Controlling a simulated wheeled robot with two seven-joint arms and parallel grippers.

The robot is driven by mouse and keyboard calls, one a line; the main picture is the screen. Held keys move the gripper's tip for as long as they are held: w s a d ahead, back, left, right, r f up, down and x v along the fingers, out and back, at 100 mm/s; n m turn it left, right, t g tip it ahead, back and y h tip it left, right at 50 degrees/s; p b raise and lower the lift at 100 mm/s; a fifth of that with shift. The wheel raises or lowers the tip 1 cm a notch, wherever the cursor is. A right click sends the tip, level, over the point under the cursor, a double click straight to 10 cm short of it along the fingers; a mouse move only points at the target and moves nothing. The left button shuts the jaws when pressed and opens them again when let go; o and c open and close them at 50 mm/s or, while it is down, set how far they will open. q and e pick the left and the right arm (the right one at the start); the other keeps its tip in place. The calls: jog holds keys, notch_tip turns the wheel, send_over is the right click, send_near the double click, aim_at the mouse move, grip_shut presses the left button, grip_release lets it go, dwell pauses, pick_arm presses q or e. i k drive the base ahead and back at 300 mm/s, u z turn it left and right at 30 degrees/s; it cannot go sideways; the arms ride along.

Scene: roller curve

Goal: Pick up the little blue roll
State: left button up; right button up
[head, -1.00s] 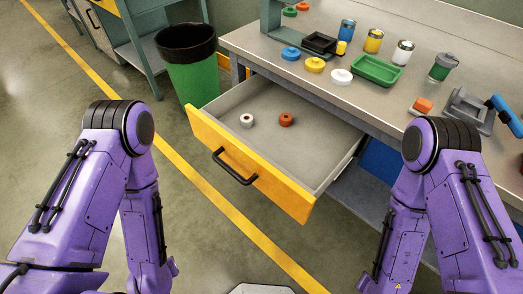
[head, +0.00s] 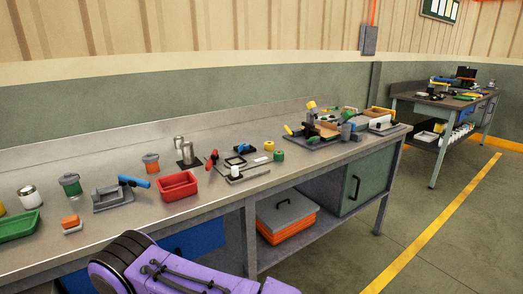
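Neither of my grippers is in view; only a purple link of my own arm shows at the bottom.
A red tray (head: 178,186), a grey device with a blue handle (head: 120,192) and a green tray (head: 19,226) stand on the bench. An orange case (head: 287,220) lies on the lower shelf. Open floor lies at right, before a second bench (head: 440,101).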

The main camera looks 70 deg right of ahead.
aim_at(246, 146)
jog(key=z, duration=1.35)
jog(key=i, duration=0.3)
jog(key=z, duration=0.9)
